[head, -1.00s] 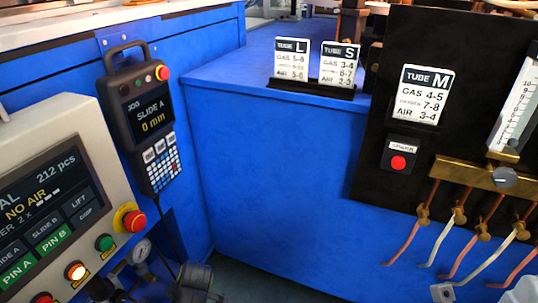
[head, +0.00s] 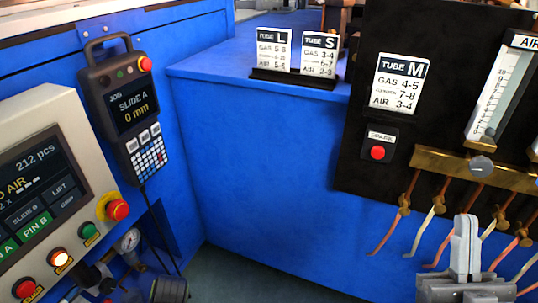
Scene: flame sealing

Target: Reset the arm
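My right gripper (head: 466,238) is in the lower right of the head view, pointing up and away. Its two pale grey fingers are together with nothing visible between them. It stands in front of the copper and pale tubes under the brass manifold (head: 465,166) and hides part of them. I cannot tell whether it touches any of them. My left gripper does not show.
A black panel with a TUBE M card (head: 401,84) and a red button (head: 377,153) stands at right, beside a flow meter (head: 500,92). A pendant (head: 122,105) and control screen (head: 35,190) are at left. The middle blue front (head: 265,170) is clear.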

